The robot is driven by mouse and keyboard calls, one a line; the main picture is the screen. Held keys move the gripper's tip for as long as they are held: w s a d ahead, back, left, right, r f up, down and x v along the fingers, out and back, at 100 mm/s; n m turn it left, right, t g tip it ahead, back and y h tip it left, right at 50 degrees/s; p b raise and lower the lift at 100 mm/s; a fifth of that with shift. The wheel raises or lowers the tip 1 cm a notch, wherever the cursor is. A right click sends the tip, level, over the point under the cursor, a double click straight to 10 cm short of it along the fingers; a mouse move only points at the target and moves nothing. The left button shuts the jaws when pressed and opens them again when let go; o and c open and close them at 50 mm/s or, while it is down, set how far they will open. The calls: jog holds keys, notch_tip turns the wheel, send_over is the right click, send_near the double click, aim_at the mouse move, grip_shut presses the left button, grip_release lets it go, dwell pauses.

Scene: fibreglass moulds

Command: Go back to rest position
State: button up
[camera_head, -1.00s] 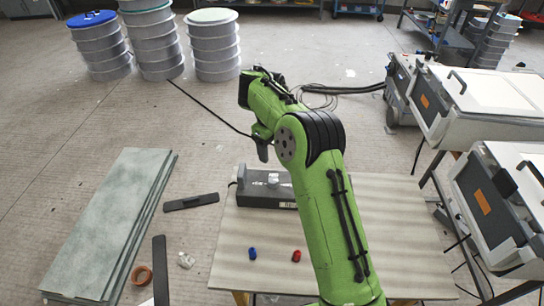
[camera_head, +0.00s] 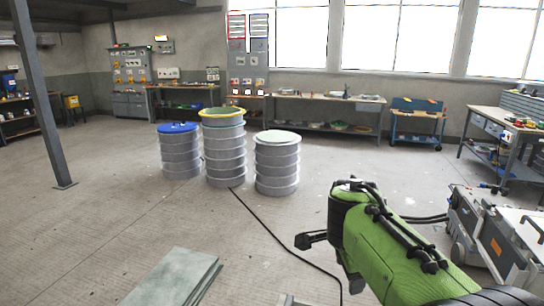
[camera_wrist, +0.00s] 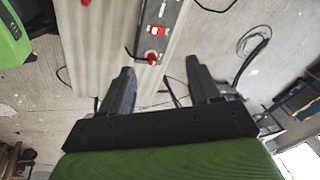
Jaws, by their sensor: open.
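My gripper (camera_wrist: 160,75) shows in the wrist view with two dark fingers spread wide apart and nothing held between them. Beyond the fingers lies the pale work table (camera_wrist: 100,45), with a grey device (camera_wrist: 166,15) that has a red-and-white part on top. A small red piece (camera_wrist: 152,60) is near the device's end, apart from the fingers. Another small red object (camera_wrist: 86,3) is cut by the top edge.
Three ribbed drums stand mid-floor: blue-lidded (camera_head: 180,155), yellow-rimmed (camera_head: 223,150) and pale-lidded (camera_head: 277,165). A grey-green sheet stack (camera_head: 170,280) is at lower left. White-and-grey machines (camera_head: 505,235) stand at right. A black cable (camera_head: 270,232) crosses the floor. Open floor lies left.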

jog(key=s+r+n+t+p, duration=0.15)
jog(key=s+r+n, duration=0.25)
jog(key=s+n, duration=0.6)
jog(key=s+f+n+y, duration=0.1)
jog(key=s+f+n, duration=0.1)
jog(key=s, duration=0.5)
jog(key=s+a+f+n+t, duration=0.1)
jog(key=s+f+n, duration=0.1)
jog(key=s+n, duration=0.2)
jog(key=s, duration=0.2)
jog(key=shift+s+y+p, duration=0.35)
jog(key=shift+s+y, duration=0.05)
